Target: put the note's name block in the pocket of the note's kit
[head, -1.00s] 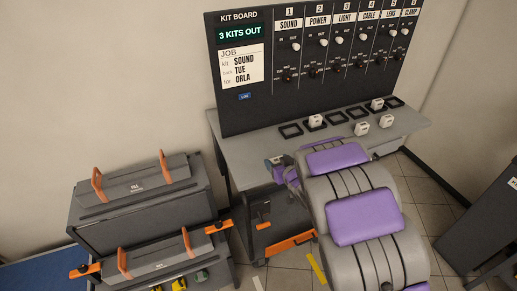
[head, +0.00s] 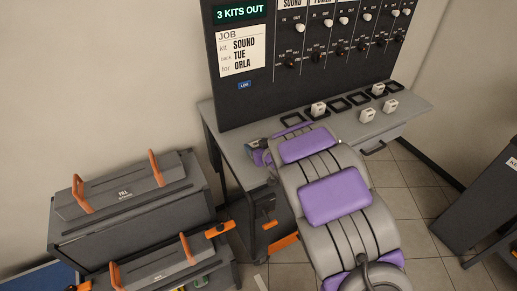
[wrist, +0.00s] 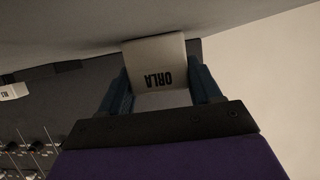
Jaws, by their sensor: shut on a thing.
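The white name block (wrist: 156,60) marked ORLA is between the blue fingers of my gripper (wrist: 165,92) in the wrist view, and the gripper is shut on it. In the head view my arm hides most of the gripper and the block, near the left edge of the grey desk (head: 232,137). The job note (head: 242,50) on the kit board reads kit SOUND, back TUE, for ORLA. The SOUND column (head: 291,4) is the leftmost on the board. Black square frames, the pockets, line the desk; one (head: 293,119) lies at the left, below SOUND.
The board (head: 250,100) rises behind the desk. Grey cases with orange handles (head: 125,190) stand at the left. A dark cabinet (head: 480,205) is at the right.

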